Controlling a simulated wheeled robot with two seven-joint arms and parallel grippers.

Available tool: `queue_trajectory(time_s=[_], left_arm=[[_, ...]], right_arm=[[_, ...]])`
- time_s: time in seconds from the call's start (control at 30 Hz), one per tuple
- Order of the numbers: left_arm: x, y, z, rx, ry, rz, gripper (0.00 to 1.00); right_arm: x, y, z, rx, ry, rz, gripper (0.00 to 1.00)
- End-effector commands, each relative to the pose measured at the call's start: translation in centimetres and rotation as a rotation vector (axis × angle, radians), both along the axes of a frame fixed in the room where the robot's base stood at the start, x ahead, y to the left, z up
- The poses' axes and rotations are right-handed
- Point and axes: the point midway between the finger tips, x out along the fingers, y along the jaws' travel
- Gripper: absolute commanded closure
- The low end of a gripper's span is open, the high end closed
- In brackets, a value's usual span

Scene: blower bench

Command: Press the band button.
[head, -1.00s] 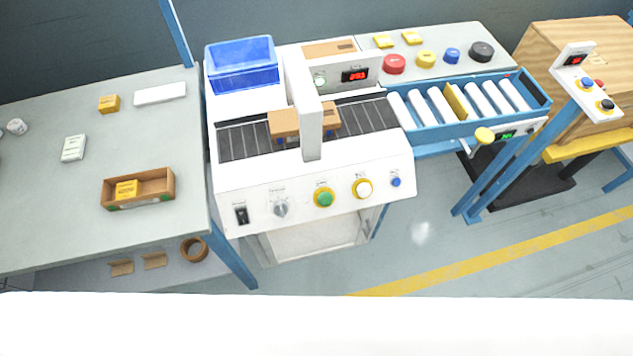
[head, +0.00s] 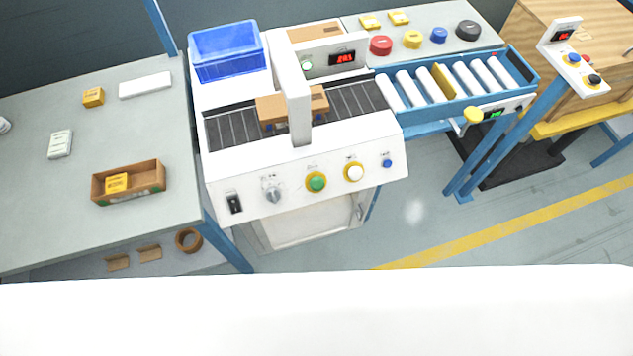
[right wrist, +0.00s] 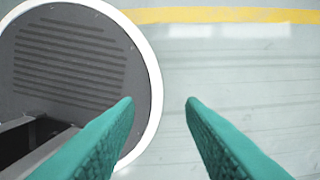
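The white strapping machine (head: 325,182) stands in the middle of the head view. Its front panel carries a black rocker switch (head: 234,203), a grey knob (head: 272,193), a green button (head: 316,182) in a yellow ring, a white button (head: 354,172) in a yellow ring and a small blue button (head: 387,163). Their labels are too small to read, so I cannot tell which is the band button. A brown carton (head: 270,108) lies on the belt under the white arch. My right gripper (right wrist: 160,99) is open and empty above the floor. My left gripper is not in view.
A grey table (head: 60,220) with an open carton (head: 130,185) stands at the left. A blue roller conveyor (head: 455,115) runs off to the right, beside a post-mounted control box (head: 572,58). Clear floor (head: 420,235) lies in front of the conveyor.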

Motion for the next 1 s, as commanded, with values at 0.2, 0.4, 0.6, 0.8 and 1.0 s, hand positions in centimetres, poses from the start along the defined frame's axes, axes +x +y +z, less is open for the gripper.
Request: queue_trajectory(time_s=[0.2, 0.4, 0.6, 0.8, 1.0], left_arm=[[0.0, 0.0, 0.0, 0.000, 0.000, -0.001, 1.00], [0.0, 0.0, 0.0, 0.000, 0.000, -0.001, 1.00], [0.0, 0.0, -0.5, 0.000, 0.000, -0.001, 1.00], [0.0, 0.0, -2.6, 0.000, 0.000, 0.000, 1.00], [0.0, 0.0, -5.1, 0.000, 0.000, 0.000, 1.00]], right_arm=[[0.0, 0.0, 0.0, 0.000, 0.000, -0.001, 0.64], [0.0, 0.0, 0.0, 0.000, 0.000, -0.001, 0.64], [1.4, 0.9, -0.1, 0.021, -0.048, 0.015, 0.95], [8.0, 4.7, 1.3, 0.105, -0.290, 0.093, 1.00], [15.5, 10.4, 7.0, 0.209, -0.629, 0.171, 1.00]])
